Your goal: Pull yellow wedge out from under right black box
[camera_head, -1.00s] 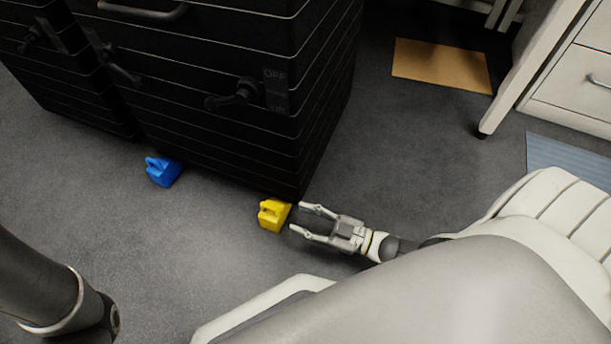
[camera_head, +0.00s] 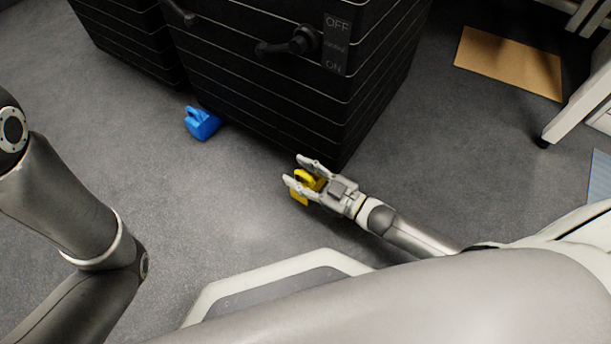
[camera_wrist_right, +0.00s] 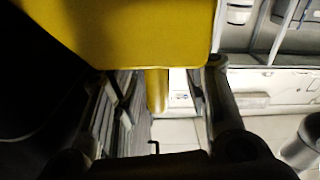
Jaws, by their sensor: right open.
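The yellow wedge (camera_head: 300,199) is on the floor at the lower front corner of the right black box (camera_head: 290,100). My right gripper (camera_head: 296,170) is open, with one finger on each side of the wedge's raised handle. In the right wrist view the yellow wedge (camera_wrist_right: 130,30) fills the upper left, and its handle lies between the open fingers (camera_wrist_right: 155,85). I cannot tell whether the fingers touch it. How far the wedge sits under the box is hidden. My left arm shows at the left edge of the head view, but its gripper does not show.
A blue wedge (camera_head: 203,124) sits at the box's other front corner. A second black box (camera_head: 130,40) stands to the left. A brown mat (camera_head: 508,64) and a white furniture leg (camera_head: 575,110) are at the right. The grey floor (camera_head: 220,200) in front is clear.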

